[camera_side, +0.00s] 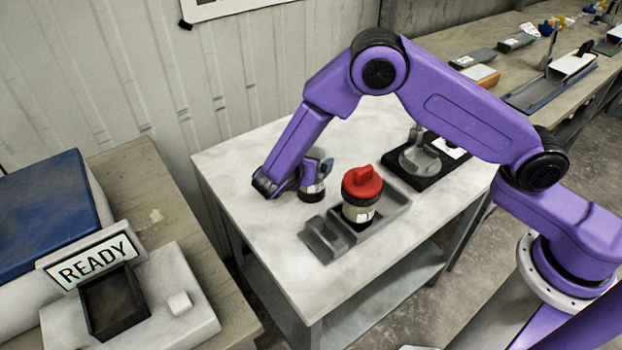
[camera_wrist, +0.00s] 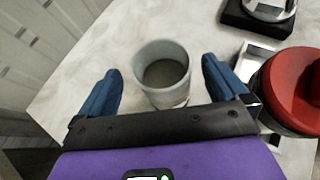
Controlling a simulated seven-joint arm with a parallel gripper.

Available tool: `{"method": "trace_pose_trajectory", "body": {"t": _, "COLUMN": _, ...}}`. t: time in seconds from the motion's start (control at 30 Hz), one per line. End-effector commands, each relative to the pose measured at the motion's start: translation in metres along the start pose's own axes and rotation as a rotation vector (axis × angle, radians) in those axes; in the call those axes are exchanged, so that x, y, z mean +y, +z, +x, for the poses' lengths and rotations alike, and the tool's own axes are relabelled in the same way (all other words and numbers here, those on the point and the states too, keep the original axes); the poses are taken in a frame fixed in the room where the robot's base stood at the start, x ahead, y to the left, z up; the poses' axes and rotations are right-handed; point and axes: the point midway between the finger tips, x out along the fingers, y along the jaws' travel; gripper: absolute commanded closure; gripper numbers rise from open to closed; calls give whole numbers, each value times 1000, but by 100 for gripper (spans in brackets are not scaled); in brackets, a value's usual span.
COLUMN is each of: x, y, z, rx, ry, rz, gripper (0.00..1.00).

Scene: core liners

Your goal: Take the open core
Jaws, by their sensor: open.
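An open core (camera_wrist: 163,72), a pale cylindrical liner with no cap and dark material inside, stands upright on the white table. In the side view the open core (camera_side: 313,190) is partly hidden behind my gripper. My gripper (camera_wrist: 162,88) is open, with one blue finger on each side of the core and a gap showing on both sides. In the side view my gripper (camera_side: 318,172) is low over the table at the core. A second core with a red cap (camera_side: 361,194) stands upright in a grey tray (camera_side: 323,240) to the right; its red cap (camera_wrist: 292,88) also shows at the wrist view's right edge.
A black-based device with a round metal plate (camera_side: 418,160) stands behind the tray. On the left bench are a READY sign (camera_side: 95,262), a black open box (camera_side: 112,302) and a blue case (camera_side: 45,215). The table's front left is clear.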

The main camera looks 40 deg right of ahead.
Motion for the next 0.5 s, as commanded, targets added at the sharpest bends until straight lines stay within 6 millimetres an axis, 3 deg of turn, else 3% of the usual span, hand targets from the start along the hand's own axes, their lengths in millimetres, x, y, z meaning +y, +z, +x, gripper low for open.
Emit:
{"method": "trace_pose_trajectory", "body": {"t": 0.3, "x": -3, "y": 4, "z": 42, "rx": 0, "ry": -3, "rz": 1, "gripper": 0}}
{"method": "trace_pose_trajectory", "body": {"t": 0.5, "x": -2, "y": 4, "z": 49, "rx": 0, "ry": -1, "rz": 1, "gripper": 0}}
